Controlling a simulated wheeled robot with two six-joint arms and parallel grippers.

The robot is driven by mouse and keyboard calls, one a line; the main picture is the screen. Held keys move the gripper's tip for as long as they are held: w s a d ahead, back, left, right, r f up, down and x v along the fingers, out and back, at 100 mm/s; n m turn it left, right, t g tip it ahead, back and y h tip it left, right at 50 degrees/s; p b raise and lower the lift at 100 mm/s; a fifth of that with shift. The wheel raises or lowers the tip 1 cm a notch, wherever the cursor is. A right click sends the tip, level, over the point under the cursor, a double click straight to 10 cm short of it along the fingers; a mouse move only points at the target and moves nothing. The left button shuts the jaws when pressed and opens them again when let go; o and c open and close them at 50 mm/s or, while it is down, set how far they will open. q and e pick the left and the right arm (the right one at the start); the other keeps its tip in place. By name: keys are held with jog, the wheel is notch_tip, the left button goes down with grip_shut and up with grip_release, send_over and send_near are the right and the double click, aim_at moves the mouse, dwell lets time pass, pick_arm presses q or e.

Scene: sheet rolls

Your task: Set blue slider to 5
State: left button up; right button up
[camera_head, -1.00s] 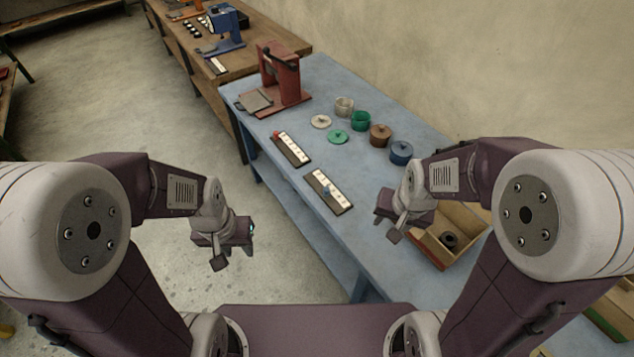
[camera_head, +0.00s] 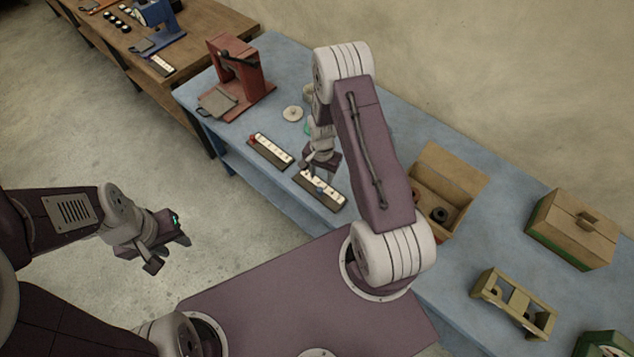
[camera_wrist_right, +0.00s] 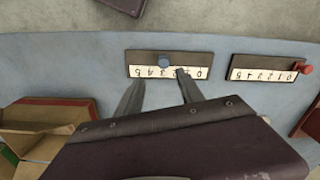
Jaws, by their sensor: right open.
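The blue slider is a dark-edged board with a white number strip (camera_head: 331,196) near the table's front edge. Its blue knob (camera_wrist_right: 164,62) stands by the 3 in the right wrist view, where the digits are upside down and 5 is at the left end. My right gripper (camera_wrist_right: 158,90) is open. Its fingers point towards the board on either side of the knob's line, apart from the knob; the right finger hides some middle digits. In the head view the right gripper (camera_head: 312,170) is over the board. My left gripper (camera_head: 168,252) hangs open and empty over the floor.
A similar board with a red knob (camera_head: 252,140) lies beside it. A red press (camera_head: 238,70), a pale lid (camera_head: 292,113), an open wooden box (camera_head: 448,185), a closed box (camera_head: 572,228) and a wooden frame (camera_head: 515,300) stand on the blue table. My right arm hides other pots.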

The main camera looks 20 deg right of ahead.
aim_at(319, 188)
jog(key=f, duration=0.2)
jog(key=f+p, duration=0.1)
jog(key=f, duration=0.2)
jog(key=w+f+p, duration=0.1)
jog(key=f, duration=0.2)
jog(key=shift+a+f, duration=0.25)
jog(key=shift+s+d+f, duration=0.1)
jog(key=shift+s+f, duration=0.1)
jog(key=shift+s, duration=0.1)
jog(key=shift+w, duration=0.25)
jog(key=c, duration=0.5)
jog(key=shift+f, duration=0.1)
grip_shut()
pick_arm(q)
jog(key=shift+w+a+r, duration=0.15)
jog(key=shift+w+r, duration=0.1)
jog(key=shift+r, duration=0.25)
jog(key=shift+w+a+r, duration=0.1)
jog(key=shift+w+r, duration=0.1)
jog(key=shift+r, duration=0.3)
pick_arm(e)
jog(key=shift+w, duration=0.1)
